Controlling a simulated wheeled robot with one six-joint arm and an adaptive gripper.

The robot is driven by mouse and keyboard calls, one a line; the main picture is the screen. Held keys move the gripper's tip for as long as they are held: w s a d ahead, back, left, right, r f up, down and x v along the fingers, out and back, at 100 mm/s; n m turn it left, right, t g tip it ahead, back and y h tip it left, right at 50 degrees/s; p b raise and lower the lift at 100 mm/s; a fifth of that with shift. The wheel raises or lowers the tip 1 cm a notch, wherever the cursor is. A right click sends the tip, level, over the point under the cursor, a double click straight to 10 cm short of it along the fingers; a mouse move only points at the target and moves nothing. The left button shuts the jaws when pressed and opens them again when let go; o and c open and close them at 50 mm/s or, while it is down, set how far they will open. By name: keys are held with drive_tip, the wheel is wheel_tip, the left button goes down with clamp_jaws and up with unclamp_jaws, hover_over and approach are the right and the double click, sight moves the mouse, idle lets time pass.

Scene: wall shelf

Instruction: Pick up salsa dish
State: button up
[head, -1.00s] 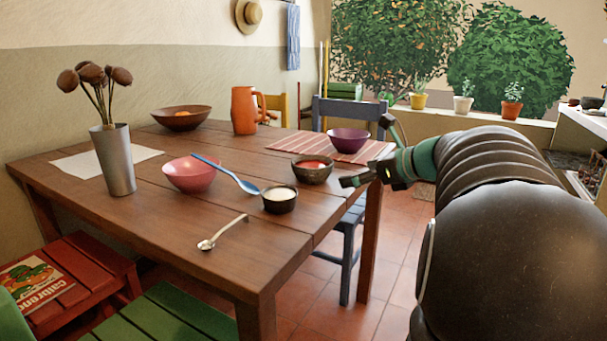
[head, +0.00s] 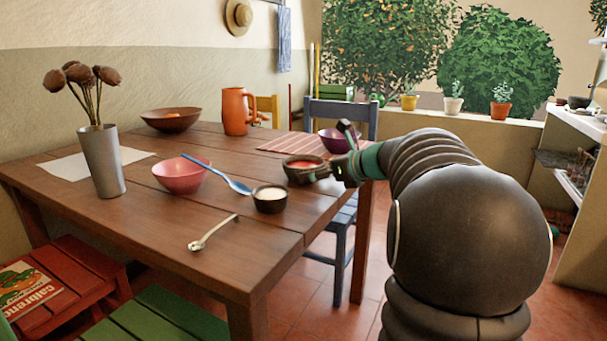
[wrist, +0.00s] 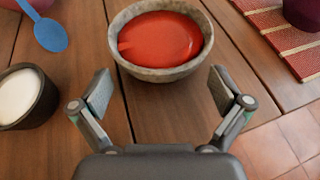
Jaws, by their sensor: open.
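The salsa dish (head: 303,169) is a small stone-grey bowl of red salsa on the wooden table near its right edge. In the wrist view the dish (wrist: 160,40) is upright, just ahead of my gripper (wrist: 160,92). My gripper is open and empty, with one finger pad on each side of the dish's near end and apart from its rim. In the head view my gripper (head: 337,152) is at the right side of the dish, and one finger overlaps part of it.
A dark cup of white cream (head: 270,199) stands just left of the dish. A purple bowl (head: 335,141) on a striped mat (head: 290,146) lies behind. A metal spoon (head: 213,233) lies in front.

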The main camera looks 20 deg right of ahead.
sight(308, 159)
drive_tip(key=x, duration=0.4)
drive_tip(key=shift+s, duration=0.1)
drive_tip(key=c, duration=1.3)
drive_tip(key=shift+r, duration=0.25)
drive_tip(key=shift+c, duration=0.2)
drive_tip(key=shift+r+p, duration=0.5)
drive_tip(key=shift+r, duration=1.35)
drive_tip(key=shift+d+r, duration=0.15)
drive_tip(key=shift+r, duration=0.1)
drive_tip(key=w+d+r+p, duration=0.4)
drive_tip(key=w+d+r, duration=0.2)
drive_tip(key=w+d, duration=0.1)
drive_tip(key=shift+w+d+r, duration=0.2)
drive_tip(key=shift+w+d, duration=0.2)
drive_tip(key=shift+d, duration=0.15)
